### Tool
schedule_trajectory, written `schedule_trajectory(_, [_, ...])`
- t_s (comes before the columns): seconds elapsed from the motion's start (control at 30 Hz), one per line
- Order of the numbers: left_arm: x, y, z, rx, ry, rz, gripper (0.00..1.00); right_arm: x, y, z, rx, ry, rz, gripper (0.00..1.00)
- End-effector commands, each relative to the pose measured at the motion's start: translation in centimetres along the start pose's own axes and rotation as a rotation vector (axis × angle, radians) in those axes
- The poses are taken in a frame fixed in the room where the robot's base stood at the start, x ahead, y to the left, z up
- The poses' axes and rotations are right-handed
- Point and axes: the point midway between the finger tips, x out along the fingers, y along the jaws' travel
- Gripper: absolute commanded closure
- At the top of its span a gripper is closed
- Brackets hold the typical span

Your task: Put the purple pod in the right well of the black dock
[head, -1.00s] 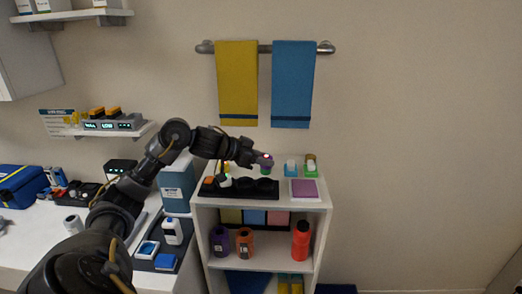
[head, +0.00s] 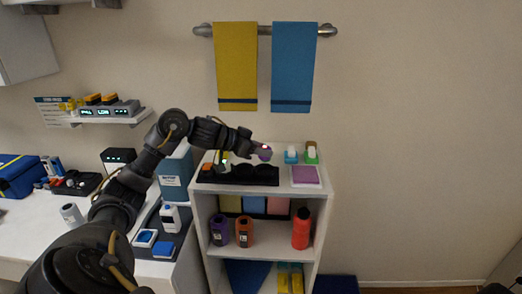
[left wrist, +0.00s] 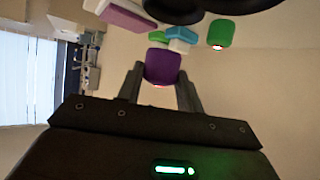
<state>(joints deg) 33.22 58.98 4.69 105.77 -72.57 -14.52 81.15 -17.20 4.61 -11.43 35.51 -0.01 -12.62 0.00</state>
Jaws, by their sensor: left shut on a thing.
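My left gripper (head: 262,150) is shut on the purple pod (head: 266,153) and holds it near the back of the white shelf unit's top, behind the right part of the dock. In the left wrist view the purple pod (left wrist: 163,67) sits between the two fingers. The black dock (head: 238,175) lies along the front left of the shelf top, with dark rounded wells. Dark rounded parts, probably the dock (left wrist: 178,10), show at the top of the left wrist view.
A purple pad (head: 305,176) lies right of the dock. Bottles, including a red one (head: 301,229), stand on the shelf below. Towels hang above.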

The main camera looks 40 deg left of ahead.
Motion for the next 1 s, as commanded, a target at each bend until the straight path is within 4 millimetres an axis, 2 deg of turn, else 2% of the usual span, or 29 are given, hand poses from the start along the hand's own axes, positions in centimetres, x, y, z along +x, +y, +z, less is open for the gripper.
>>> schedule_trajectory(0.03, [0.3,0.0,0.6,0.0,0.001,0.0,0.86,0.8,0.1,0.1,-0.001,-0.001,0.001,0.64])
schedule_trajectory(0.37, [1.4,0.0,2.5,0.0,0.001,0.0,0.86,3.2,0.1,0.4,-0.001,-0.001,0.002,0.64])
schedule_trajectory(0.7, [2.4,0.0,4.4,0.0,0.0,0.0,0.86,4.5,0.0,0.5,-0.001,0.0,0.001,0.64])
schedule_trajectory(1.0, [2.6,0.0,4.8,0.0,0.0,0.0,0.86,4.7,-0.3,0.4,0.0,0.001,-0.003,0.64])
